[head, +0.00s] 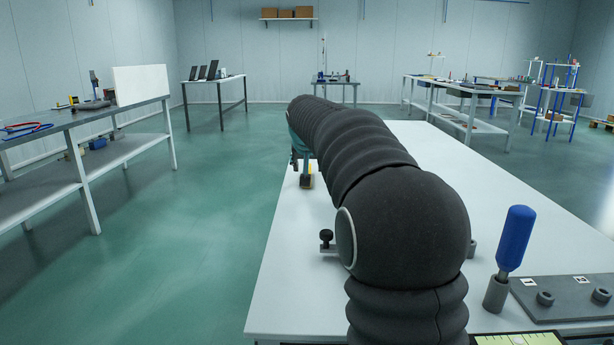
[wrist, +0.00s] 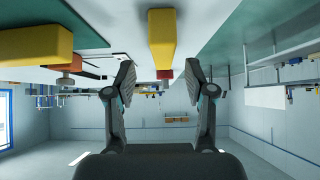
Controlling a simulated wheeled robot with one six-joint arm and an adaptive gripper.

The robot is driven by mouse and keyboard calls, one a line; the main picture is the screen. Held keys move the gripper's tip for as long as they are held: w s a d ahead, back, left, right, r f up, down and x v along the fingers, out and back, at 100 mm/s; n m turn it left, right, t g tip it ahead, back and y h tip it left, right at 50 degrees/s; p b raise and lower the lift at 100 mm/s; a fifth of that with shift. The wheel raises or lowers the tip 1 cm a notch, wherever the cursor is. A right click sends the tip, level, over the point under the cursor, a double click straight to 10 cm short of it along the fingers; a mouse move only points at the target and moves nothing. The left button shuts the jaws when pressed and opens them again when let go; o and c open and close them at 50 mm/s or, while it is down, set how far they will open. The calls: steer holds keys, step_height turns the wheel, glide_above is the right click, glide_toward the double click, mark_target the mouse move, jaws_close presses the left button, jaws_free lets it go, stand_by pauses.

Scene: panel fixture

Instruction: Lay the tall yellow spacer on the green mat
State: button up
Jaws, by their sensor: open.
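My gripper (wrist: 158,88) is open, and nothing shows between its fingers. In the wrist view, which is upside down, a yellow block (wrist: 162,35) is on the white table in front of the gap between the fingers. A second yellow block (wrist: 32,45) is at the left, by the dark green mat (wrist: 85,22). I cannot tell which block is the tall spacer, or whether the second one rests on the mat. In the head view my gripper is mostly hidden behind my arm. A small yellow piece (head: 309,168) shows beside it at the table's left edge.
In the head view, a blue-handled tool (head: 515,238) stands in a grey holder beside a grey plate (head: 570,295). A black knob (head: 326,238) is at the left edge. The white table (head: 530,205) has clear room right of my arm.

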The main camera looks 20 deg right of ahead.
steer(key=x, duration=0.4)
steer(key=shift+w+a+f, duration=0.1)
steer(key=shift+w, duration=0.35)
steer(key=shift+c, duration=0.2)
jaws_close()
